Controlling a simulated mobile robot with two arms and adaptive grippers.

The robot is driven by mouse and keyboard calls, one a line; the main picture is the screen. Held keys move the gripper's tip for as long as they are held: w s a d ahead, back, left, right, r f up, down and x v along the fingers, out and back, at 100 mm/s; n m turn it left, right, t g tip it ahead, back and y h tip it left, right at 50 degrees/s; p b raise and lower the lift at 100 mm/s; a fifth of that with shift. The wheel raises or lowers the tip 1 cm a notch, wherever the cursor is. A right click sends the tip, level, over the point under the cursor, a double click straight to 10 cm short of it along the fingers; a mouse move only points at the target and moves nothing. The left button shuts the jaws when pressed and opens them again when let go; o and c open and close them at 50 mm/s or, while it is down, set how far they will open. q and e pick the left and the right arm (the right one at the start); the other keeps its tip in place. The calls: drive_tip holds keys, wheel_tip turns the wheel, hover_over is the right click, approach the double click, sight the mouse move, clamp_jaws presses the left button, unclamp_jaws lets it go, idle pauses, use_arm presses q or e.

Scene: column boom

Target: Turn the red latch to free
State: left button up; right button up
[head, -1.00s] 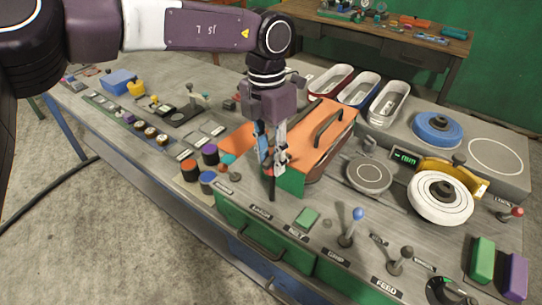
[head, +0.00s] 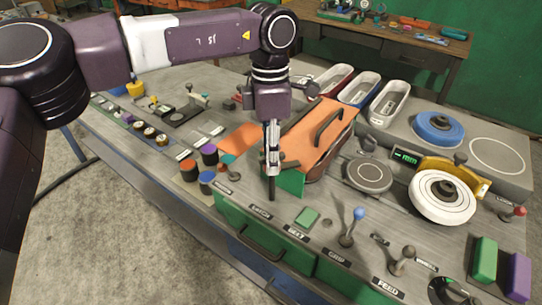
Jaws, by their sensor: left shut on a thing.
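My left gripper (head: 272,168) points straight down in front of the orange lid with a dark handle. Its fingers are shut on a dark upright lever (head: 272,190), whose lower part shows below the fingertips, by a small label at the front edge. The fingers hide the upper part of this lever. I see no clearly red latch at the gripper; any red on the held part is hidden. A lever with a red knob (head: 519,211) stands at the far right edge, well apart from the gripper. My right gripper is not in view.
The orange lid (head: 312,140) is just behind the gripper. Coloured knobs (head: 208,154) stand close on its left. A green button (head: 307,217) and a blue-knobbed lever (head: 350,232) are on its right. A white wheel (head: 440,200) is farther right.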

use_arm(q)
drive_tip(key=m, duration=0.5)
drive_tip(key=shift+w+m, duration=0.1)
drive_tip(key=shift+m, duration=0.2)
drive_tip(key=m, duration=0.5)
drive_tip(key=shift+d+r, duration=0.1)
drive_tip(key=shift+d, duration=0.05)
drive_tip(key=shift+m, duration=0.3)
drive_tip(key=o, duration=1.2)
drive_tip(key=shift+c, duration=0.2)
wheel_tip(320, 180, up, 12)
drive_tip(key=shift+w+d, duration=0.25)
